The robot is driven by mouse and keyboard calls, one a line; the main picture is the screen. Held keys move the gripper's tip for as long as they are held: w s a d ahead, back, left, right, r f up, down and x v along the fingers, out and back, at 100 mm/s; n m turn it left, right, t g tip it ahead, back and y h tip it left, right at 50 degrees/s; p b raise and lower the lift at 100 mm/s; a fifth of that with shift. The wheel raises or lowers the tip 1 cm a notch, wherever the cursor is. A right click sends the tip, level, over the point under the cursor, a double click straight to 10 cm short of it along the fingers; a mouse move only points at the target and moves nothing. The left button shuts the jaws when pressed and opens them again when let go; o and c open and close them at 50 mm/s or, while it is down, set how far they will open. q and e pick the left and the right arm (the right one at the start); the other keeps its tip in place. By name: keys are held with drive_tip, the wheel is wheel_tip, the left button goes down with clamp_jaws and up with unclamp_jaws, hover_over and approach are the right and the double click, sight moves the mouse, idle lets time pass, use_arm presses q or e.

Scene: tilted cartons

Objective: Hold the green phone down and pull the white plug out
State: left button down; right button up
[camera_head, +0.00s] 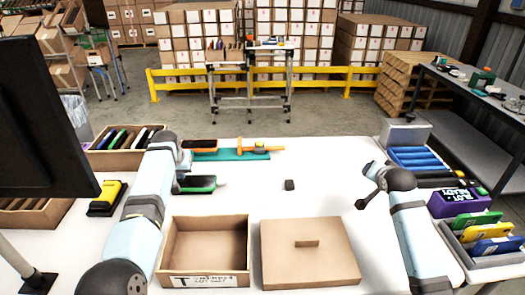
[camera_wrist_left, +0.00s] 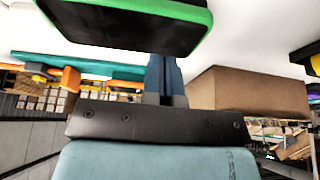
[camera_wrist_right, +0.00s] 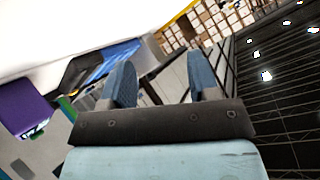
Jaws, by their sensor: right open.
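The green phone (camera_head: 199,184), dark with a green rim, lies on the white table beside my left gripper (camera_head: 182,168). It looms large at the top of the left wrist view (camera_wrist_left: 125,28), where its edge covers the tips of my left fingers (camera_wrist_left: 164,75). Those fingers are side by side with no clear gap; contact with the phone cannot be told. My right gripper (camera_head: 364,189) is open and empty above the right part of the table; its spread fingers show in the right wrist view (camera_wrist_right: 160,82). I cannot make out a white plug.
An orange-rimmed phone (camera_head: 199,145) and a teal strip (camera_head: 230,155) lie behind. A small dark block (camera_head: 289,184) sits mid-table. An open carton (camera_head: 206,278) and a closed box (camera_head: 309,265) stand in front. Bins of phones (camera_head: 470,260) are at right; a monitor (camera_head: 40,115) at left.

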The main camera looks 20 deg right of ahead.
drive_tip(key=w+a+f+m+y, duration=0.1)
drive_tip(key=w+a, duration=0.1)
drive_tip(key=w+a+f+m+g+y, duration=0.1)
drive_tip(key=w+a, duration=0.2)
drive_tip(key=w+a+m, duration=0.1)
drive_tip(key=w+a, duration=0.1)
drive_tip(key=a, duration=0.1)
drive_tip(key=shift+w+f+g+y, duration=0.15)
drive_tip(key=shift+f+g+y, duration=0.15)
drive_tip(key=shift+f+y, duration=0.1)
drive_tip(key=w+a+m+y, duration=0.1)
drive_tip(key=a, duration=0.2)
drive_tip(key=w+a+m+g, duration=0.1)
drive_tip(key=w+a, duration=0.1)
drive_tip(key=w+a+y, duration=0.1)
drive_tip(key=w+a, duration=0.1)
drive_tip(key=a, duration=0.1)
drive_tip(key=shift+w+a+f+m+g+y, duration=0.1)
drive_tip(key=shift+a+m+g+y, duration=0.2)
drive_tip(key=shift+a+m, duration=0.1)
drive_tip(key=w+a+r+m+g+y, duration=0.2)
drive_tip(key=w+a, duration=0.2)
drive_tip(key=a, duration=0.5)
drive_tip(key=m+g+y, duration=0.1)
drive_tip(key=m+g, duration=0.1)
drive_tip(key=g, duration=0.1)
approach(224, 181)
drive_tip(key=x, duration=0.9)
drive_tip(key=shift+w+r, duration=0.1)
drive_tip(key=c, duration=1)
